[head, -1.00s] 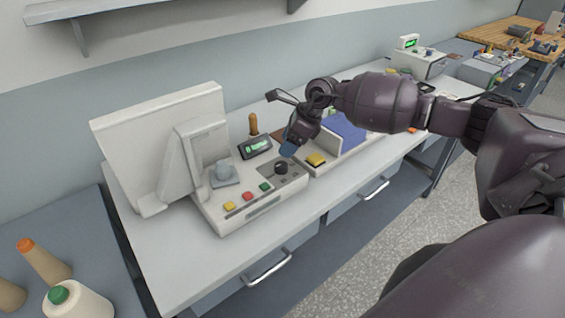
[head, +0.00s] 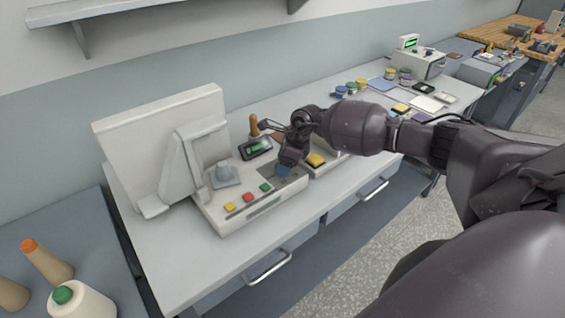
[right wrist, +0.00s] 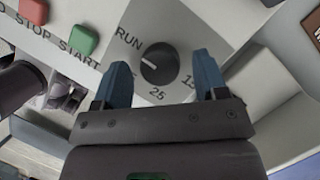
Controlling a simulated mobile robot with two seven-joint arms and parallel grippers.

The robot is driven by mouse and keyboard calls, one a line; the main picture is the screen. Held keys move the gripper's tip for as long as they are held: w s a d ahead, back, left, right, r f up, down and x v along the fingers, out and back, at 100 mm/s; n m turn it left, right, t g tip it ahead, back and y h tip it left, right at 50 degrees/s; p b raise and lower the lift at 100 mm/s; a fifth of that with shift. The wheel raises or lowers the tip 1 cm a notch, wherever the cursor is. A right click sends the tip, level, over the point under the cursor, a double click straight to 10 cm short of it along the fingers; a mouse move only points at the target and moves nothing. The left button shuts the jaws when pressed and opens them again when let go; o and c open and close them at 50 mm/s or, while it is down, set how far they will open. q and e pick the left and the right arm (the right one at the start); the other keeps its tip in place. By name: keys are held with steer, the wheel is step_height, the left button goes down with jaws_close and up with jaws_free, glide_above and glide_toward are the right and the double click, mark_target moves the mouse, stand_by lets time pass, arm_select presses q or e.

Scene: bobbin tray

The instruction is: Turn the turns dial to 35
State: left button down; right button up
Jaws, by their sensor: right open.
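The turns dial (right wrist: 160,63) is a round black knob on the light grey panel of the winder (head: 228,208). In the right wrist view its white mark points left, between RUN and a partly hidden label ending in 5; 25 and 15 also show. My right gripper (right wrist: 161,72) is open, its two blue fingers on either side of the dial; I cannot tell whether they touch it. In the head view the right gripper (head: 284,170) is low over the panel's right part and hides the dial. My left gripper is not in view.
Yellow (head: 230,207), red (head: 249,197) and green (head: 265,187) buttons sit left of the dial. A small green-lit display (head: 257,148) stands behind it. A tray with a yellow block (head: 316,159) is close on the right. The bench front is clear.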

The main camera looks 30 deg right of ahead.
steer(key=shift+a+f, duration=0.1)
steer(key=shift+f, duration=0.15)
